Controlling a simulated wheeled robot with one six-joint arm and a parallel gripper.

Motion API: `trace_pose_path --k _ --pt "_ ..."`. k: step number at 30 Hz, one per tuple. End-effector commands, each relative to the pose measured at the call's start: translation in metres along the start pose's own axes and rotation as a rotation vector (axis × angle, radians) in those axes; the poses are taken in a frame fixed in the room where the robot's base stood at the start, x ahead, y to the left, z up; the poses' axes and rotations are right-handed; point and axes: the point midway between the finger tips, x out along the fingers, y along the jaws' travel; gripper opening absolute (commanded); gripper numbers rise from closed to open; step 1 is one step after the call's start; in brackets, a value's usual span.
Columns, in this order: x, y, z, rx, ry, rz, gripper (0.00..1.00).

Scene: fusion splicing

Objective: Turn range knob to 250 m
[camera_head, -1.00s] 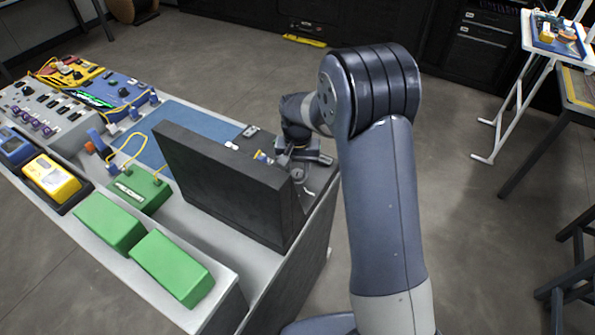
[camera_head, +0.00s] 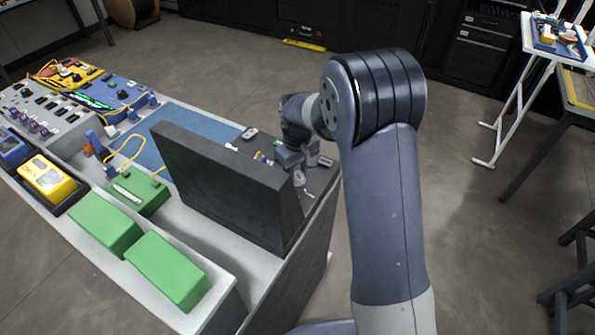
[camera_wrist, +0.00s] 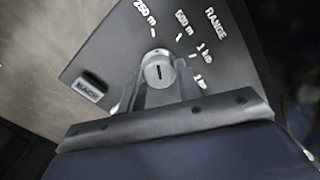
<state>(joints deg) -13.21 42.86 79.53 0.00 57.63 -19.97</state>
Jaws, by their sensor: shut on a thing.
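The range knob (camera_wrist: 158,71) is a round light-grey knob with a dark slot, on a dark panel (camera_wrist: 110,62) in the wrist view. The printed labels "250 m", "500 m", "1 km" and RANGE fan around its upper and right sides. The slot runs nearly upright in the picture, roughly in line with the tick below "250 m". My gripper (camera_wrist: 158,84) is shut on the knob, one finger on each side. In the head view my gripper (camera_head: 292,160) is low over the right end of the bench, behind a dark upright panel; the knob is not clear there.
The tall dark panel (camera_head: 215,185) stands close in front of my gripper. Green boxes (camera_head: 165,270), a yellow device (camera_head: 47,178) and a blue mat (camera_head: 150,150) are on the bench to the left. A small rectangular button (camera_wrist: 88,87) sits left of the knob. Open floor lies right of the bench.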

Motion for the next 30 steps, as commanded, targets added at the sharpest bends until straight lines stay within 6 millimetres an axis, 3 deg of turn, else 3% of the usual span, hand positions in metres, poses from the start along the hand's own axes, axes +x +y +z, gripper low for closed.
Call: trace_pose_path --k 17,18,25,30 --pt "-0.0007 0.0001 -0.0004 -0.03 0.001 0.001 0.09" --pt "-0.0007 0.0001 -0.0004 -0.03 0.001 0.001 0.35" --pt "-0.0004 0.0001 -0.0002 -0.029 0.001 0.0 0.54" --pt "-0.0002 0.0 -0.0001 -0.029 0.0 0.0 0.54"
